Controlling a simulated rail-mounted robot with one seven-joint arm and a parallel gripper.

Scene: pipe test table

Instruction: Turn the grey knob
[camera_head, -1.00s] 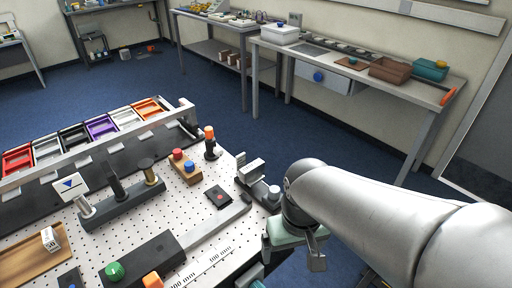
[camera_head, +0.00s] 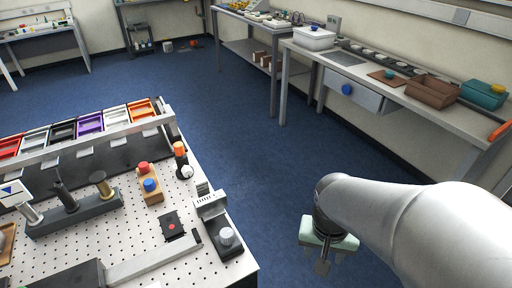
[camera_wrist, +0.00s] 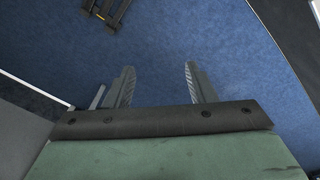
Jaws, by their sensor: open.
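A light grey knob (camera_head: 226,236) stands on a dark block with a grey bracket at the right edge of the perforated test table (camera_head: 140,220) in the head view. My gripper (camera_head: 322,264) hangs over the blue floor, to the right of that table and apart from the knob. In the wrist view my gripper (camera_wrist: 158,78) has its two grey fingers spread with nothing between them. The knob is not recognisable in the wrist view.
The table also holds a red and a blue button on a wooden block (camera_head: 150,190), an orange-topped post (camera_head: 180,158) and a rack of coloured trays (camera_head: 90,125). A side bench (camera_head: 400,90) stands at back right. Floor between is clear.

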